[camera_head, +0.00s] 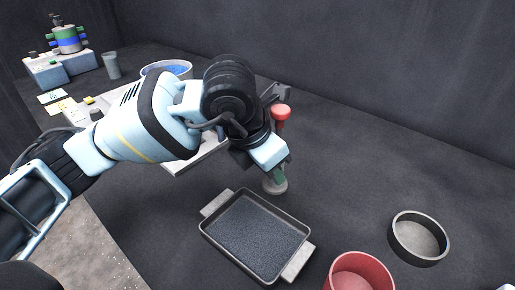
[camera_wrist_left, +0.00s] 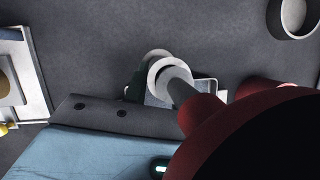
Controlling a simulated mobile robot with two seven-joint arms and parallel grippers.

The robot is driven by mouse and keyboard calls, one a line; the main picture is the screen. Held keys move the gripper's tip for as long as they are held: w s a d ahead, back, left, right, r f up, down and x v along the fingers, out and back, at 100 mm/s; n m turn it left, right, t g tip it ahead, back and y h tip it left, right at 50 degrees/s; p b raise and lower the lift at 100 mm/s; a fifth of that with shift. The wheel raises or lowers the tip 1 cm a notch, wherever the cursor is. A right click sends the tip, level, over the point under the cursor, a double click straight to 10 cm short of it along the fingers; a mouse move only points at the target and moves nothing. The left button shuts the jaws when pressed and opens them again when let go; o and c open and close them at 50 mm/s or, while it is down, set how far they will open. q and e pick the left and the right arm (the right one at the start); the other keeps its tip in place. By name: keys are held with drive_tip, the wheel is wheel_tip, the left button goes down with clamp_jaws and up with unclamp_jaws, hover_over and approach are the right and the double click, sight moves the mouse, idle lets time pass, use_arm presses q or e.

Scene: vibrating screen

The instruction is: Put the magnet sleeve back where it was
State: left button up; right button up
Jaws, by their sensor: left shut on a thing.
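The magnet sleeve, with a red knob (camera_head: 281,112) on top and a grey round foot (camera_head: 275,186), stands roughly upright behind the tray. My left gripper (camera_head: 279,172) is shut on it low down, near the foot; the fingers hide part of its shaft. In the left wrist view the red knob (camera_wrist_left: 250,135) fills the lower right, with the grey shaft (camera_wrist_left: 182,92) and pale ring beyond it, beside the fingers. I cannot tell whether the foot touches the table.
A tray of dark granules (camera_head: 207,233) lies in front of the sleeve. A red tub (camera_head: 360,258) and a grey round pan (camera_head: 395,241) stand at right. A bowl with blue inside (camera_head: 146,72), a grey cup (camera_head: 111,66) and a pale machine (camera_head: 46,73) are at back left.

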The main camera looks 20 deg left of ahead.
use_arm(q)
drive_tip(key=w+a, duration=0.2)
drive_tip(key=w, duration=0.1)
drive_tip(key=w+a, duration=0.2)
drive_tip(key=w, duration=0.2)
drive_tip(key=w+a+f, duration=0.1)
drive_tip(key=w+a, duration=0.1)
drive_tip(key=w, duration=0.1)
drive_tip(key=shift+w+a, duration=0.3)
drive_tip(key=shift+a, duration=0.05)
drive_tip(key=shift+w+a+p, duration=0.25)
drive_tip(key=shift+w+p, duration=0.05)
drive_tip(key=shift+w, duration=0.05)
drive_tip(key=shift+f, duration=1.85)
drive_tip(key=shift+f, duration=0.15)
drive_tip(key=o, duration=1)
drive_tip(key=v, duration=1.2)
